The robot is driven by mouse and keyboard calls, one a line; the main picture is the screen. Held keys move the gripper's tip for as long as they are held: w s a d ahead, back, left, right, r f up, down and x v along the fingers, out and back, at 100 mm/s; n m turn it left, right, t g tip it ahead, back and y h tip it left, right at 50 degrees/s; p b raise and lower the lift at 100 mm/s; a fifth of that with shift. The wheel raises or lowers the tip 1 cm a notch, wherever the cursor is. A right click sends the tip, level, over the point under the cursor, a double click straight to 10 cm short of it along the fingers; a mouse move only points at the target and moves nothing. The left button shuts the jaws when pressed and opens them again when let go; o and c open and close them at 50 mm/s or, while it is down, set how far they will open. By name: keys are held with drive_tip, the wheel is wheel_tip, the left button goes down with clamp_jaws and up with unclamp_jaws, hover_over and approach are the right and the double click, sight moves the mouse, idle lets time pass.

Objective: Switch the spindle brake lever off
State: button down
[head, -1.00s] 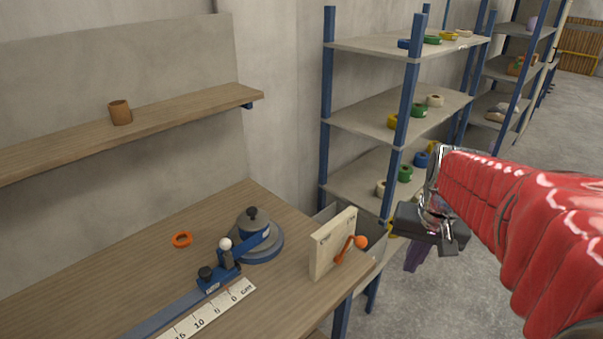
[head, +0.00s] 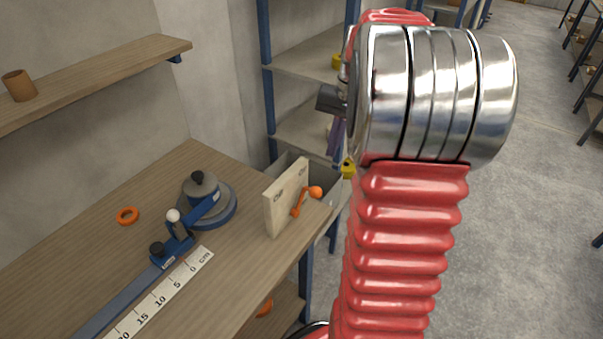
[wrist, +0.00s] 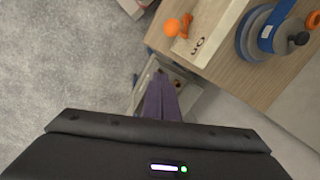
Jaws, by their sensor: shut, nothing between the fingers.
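The orange brake lever (head: 306,199) with a ball knob is mounted on a pale upright board (head: 285,203) near the bench's right edge. In the wrist view the orange lever (wrist: 178,26) and board (wrist: 213,30) show at the top. My gripper (head: 336,135), with purple fingers, is mostly hidden behind my arm in the head view. In the wrist view my gripper (wrist: 160,85) is shut and empty, apart from the lever, over a grey bin.
A blue-grey spindle (head: 208,205) and a blue tape guide with a white knob (head: 173,216) stand left of the board. An orange ring (head: 127,216) and a ruler (head: 165,298) lie on the bench. A grey bin (wrist: 198,99) is beyond the bench edge, by the shelving.

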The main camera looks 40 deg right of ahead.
drive_tip(key=shift+w+a+r, duration=0.2)
drive_tip(key=shift+a+r, duration=0.15)
drive_tip(key=shift+a, duration=0.25)
drive_tip(key=s+a+f, duration=0.2)
drive_tip(key=a+f, duration=0.2)
drive_tip(key=f, duration=0.4)
drive_tip(key=shift+a+f, duration=0.15)
idle(0.5)
